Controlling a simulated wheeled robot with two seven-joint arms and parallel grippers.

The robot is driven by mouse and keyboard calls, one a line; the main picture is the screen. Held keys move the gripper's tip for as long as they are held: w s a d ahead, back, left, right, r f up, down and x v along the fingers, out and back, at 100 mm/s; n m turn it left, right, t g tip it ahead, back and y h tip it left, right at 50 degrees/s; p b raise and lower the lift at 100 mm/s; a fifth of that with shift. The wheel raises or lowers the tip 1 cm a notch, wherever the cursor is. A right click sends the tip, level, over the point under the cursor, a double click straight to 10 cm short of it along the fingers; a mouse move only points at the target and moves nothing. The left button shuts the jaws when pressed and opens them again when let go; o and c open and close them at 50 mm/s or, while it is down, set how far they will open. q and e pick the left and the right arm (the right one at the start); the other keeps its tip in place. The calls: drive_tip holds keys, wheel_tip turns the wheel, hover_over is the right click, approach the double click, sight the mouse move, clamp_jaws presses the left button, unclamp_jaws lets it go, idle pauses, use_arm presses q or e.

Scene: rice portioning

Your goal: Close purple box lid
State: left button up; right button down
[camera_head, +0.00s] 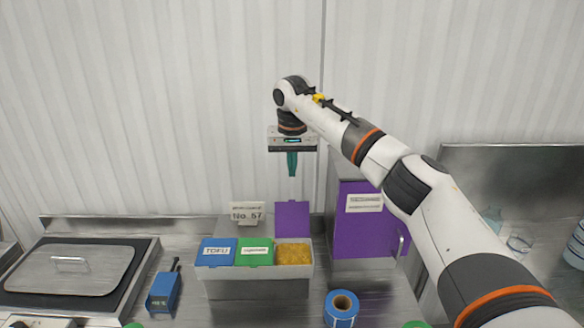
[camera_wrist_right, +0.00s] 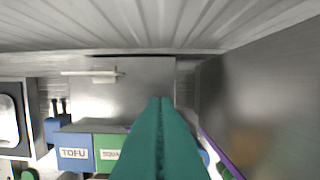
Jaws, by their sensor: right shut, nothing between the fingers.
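The purple lid (camera_head: 293,218) stands open and upright at the back of the right compartment of a light three-part box (camera_head: 254,270). That compartment is uncovered and shows yellow-orange food (camera_head: 293,254). My right gripper (camera_head: 292,172), with teal fingers, is shut and empty. It points down above the purple lid, apart from it in the head view. In the right wrist view the shut fingers (camera_wrist_right: 161,102) cover the middle, and the purple lid cannot be made out behind them. My left gripper is not in view.
The box's blue TOFU lid (camera_head: 217,251) and green lid (camera_head: 255,251) are down. A No. 57 sign (camera_head: 247,213) stands behind. A purple-fronted cabinet (camera_head: 360,238) is close on the right. A blue-labelled roll (camera_head: 341,308) and a blue device (camera_head: 163,294) stand nearby.

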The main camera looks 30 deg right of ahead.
sight(292, 219)
wheel_tip(292, 219, down, 6)
drive_tip(key=s+p, duration=0.2)
drive_tip(key=p, duration=0.2)
drive_tip(key=shift+a+p, duration=0.4)
drive_tip(key=shift+a, duration=0.05)
